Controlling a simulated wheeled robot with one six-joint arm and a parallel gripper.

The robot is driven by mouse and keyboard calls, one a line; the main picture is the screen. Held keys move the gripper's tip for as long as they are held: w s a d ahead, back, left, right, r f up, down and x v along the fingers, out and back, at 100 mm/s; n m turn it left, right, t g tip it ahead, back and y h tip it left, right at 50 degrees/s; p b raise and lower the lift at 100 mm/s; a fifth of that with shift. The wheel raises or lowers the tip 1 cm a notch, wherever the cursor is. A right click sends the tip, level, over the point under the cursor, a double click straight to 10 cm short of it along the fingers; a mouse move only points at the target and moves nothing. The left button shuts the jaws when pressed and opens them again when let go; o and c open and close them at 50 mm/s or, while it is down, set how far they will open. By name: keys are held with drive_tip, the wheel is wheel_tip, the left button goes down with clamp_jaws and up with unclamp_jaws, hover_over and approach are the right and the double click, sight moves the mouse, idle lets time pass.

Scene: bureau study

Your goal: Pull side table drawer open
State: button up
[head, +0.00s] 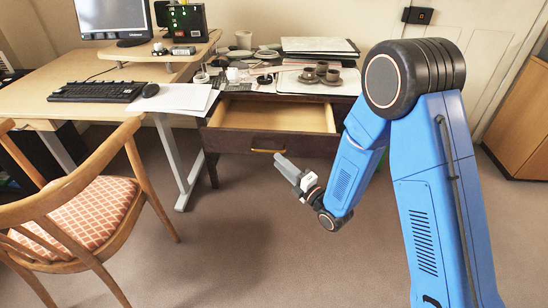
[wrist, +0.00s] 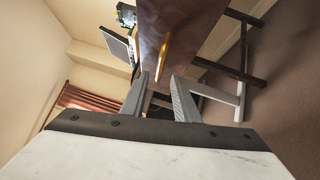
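The dark side table (head: 213,160) stands beside the desk, with its drawer (head: 230,139) pulled out. The pale wooden inside of the drawer shows, and it looks empty. A brass handle (head: 268,151) is on the drawer front. My gripper (head: 281,163) is just in front of and below the handle, with nothing held. In the wrist view my gripper (wrist: 160,82) has its two fingers apart, and the handle (wrist: 163,57) lies just beyond the fingertips against the dark drawer front (wrist: 195,18). The handle looks clear of the fingers.
Cups (head: 322,70), papers (head: 318,46) and small items crowd the side table's top. A desk (head: 55,80) with a keyboard (head: 95,92) and monitor (head: 112,18) is at left. A wooden chair (head: 85,205) stands front left. A cabinet (head: 520,120) is at right. Carpet in front of the drawer is clear.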

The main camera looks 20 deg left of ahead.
drive_tip(key=v, duration=0.6)
drive_tip(key=shift+d, duration=0.1)
idle(0.3)
drive_tip(key=w+d+r+m+t+h, duration=0.1)
drive_tip(key=w+d+r+m+h, duration=0.3)
drive_tip(key=d, duration=0.3)
drive_tip(key=w+d+r+m+t+h, duration=0.1)
drive_tip(key=w+d+r+m+h, duration=0.3)
drive_tip(key=d, duration=0.2)
drive_tip(key=s+d+r+m+g+h, duration=0.1)
drive_tip(key=s+d+r+m+h, duration=0.15)
drive_tip(key=d+m, duration=0.4)
drive_tip(key=s+d+r+m+h, duration=0.1)
drive_tip(key=d+r+m+h, duration=0.2)
drive_tip(key=d, duration=0.6)
drive_tip(key=s+d+r+m+g+h, duration=0.35)
drive_tip(key=s+d+m, duration=0.35)
drive_tip(key=s+d, duration=0.45)
drive_tip(key=s+d+r+m+g, duration=0.1)
drive_tip(key=s+d+m, duration=0.1)
drive_tip(key=s, duration=0.7)
drive_tip(key=s+d+r+m+g, duration=0.1)
drive_tip(key=s+d+m, duration=0.1)
drive_tip(key=s+m, duration=0.3)
drive_tip(key=s, duration=0.4)
drive_tip(key=shift+s+g, duration=0.35)
drive_tip(key=shift+s, duration=0.05)
